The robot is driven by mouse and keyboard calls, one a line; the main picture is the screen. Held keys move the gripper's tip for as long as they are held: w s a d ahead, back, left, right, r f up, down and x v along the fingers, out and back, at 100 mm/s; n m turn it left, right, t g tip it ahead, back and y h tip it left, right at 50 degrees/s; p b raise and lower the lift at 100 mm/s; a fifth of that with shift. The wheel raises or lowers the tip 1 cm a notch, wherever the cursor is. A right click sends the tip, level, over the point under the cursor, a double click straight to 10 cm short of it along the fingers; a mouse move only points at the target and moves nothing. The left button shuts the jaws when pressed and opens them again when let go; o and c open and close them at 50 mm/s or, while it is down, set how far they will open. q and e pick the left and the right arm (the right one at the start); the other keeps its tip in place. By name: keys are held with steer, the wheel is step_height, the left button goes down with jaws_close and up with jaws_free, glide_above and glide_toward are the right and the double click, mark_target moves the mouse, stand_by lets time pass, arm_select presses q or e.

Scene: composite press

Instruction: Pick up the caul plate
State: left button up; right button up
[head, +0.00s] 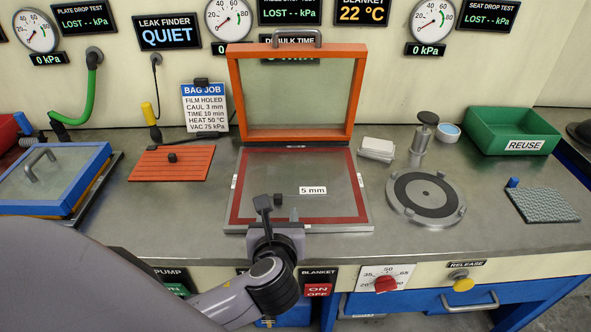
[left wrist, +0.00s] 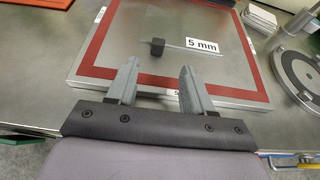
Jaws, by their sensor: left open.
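A grey metal plate marked "5 mm" (head: 313,190) lies in the red-bordered square base (head: 367,207) under the raised orange frame. It may be the caul plate; its edges are hard to make out. In the left wrist view the "5 mm" label (left wrist: 202,45) sits right of a small dark knob (left wrist: 157,46) on that surface. My left gripper (head: 279,210) is over the front edge of the base. In the left wrist view its two fingers (left wrist: 158,68) are apart and empty, with the knob just beyond the gap. My right gripper is not in view.
The orange-framed lid (head: 234,95) stands open behind the base. An orange slatted plate with a knob (head: 190,165) and a blue-framed panel (head: 90,180) lie left. A round metal fixture (head: 396,203) and green REUSE bin (head: 485,137) are right. Bare bench separates them.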

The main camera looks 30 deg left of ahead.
mark_target(278, 197)
arm_select(q)
steer(key=x, duration=0.5)
steer(key=r+x, duration=0.1)
steer(key=x, duration=0.1)
steer(key=shift+w+a+f, duration=0.1)
steer(key=shift+w+a, duration=0.05)
steer(key=shift+a, duration=0.25)
jaws_close()
